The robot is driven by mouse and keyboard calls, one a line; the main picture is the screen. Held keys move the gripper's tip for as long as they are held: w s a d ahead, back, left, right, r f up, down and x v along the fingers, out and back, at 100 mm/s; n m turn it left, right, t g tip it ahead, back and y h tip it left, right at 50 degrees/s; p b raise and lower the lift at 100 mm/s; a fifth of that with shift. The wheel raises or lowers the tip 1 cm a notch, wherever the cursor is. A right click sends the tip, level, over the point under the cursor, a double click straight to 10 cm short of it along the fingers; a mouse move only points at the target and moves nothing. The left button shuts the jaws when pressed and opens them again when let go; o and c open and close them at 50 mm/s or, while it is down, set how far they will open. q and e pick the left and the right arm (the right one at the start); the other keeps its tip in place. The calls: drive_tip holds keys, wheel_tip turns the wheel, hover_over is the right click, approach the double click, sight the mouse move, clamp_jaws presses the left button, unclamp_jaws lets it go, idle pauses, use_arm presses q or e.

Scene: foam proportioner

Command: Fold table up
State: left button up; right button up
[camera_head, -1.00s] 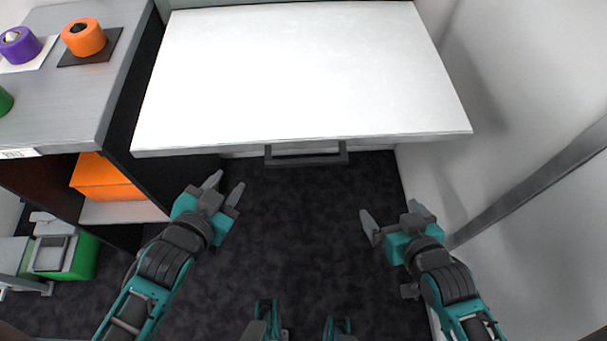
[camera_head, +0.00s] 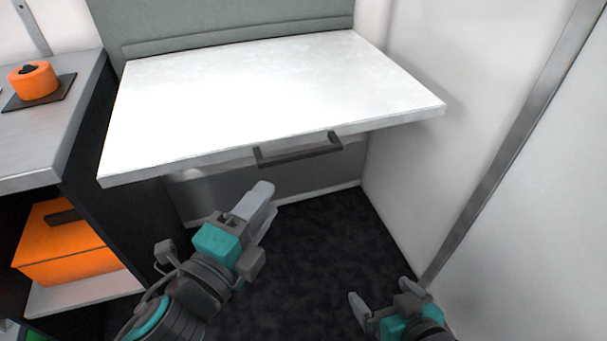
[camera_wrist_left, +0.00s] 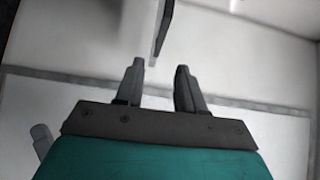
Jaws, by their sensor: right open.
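The white folding table (camera_head: 260,95) is flat and lowered, hinged at the grey wall panel behind it. A dark handle bar (camera_head: 298,151) hangs under its front edge. My left gripper (camera_head: 265,207) is below and in front of the handle, apart from it. In the left wrist view its fingers (camera_wrist_left: 160,78) are spread and nothing is between them. A dark bar, which looks like the handle (camera_wrist_left: 165,28), lies just beyond the fingertips. My right gripper (camera_head: 384,292) is open and empty, low over the dark floor to the right.
A grey-topped shelf unit (camera_head: 30,145) stands close on the left, with an orange roll (camera_head: 34,82) on top and an orange box (camera_head: 68,243) inside. A white wall with a grey rail (camera_head: 505,160) bounds the right. The dark floor (camera_head: 310,250) is clear.

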sight(299, 158)
use_arm(q)
drive_tip(key=b+x, duration=0.1)
drive_tip(key=x, duration=1.2)
drive_tip(key=shift+d, duration=0.1)
clamp_jaws()
idle(0.4)
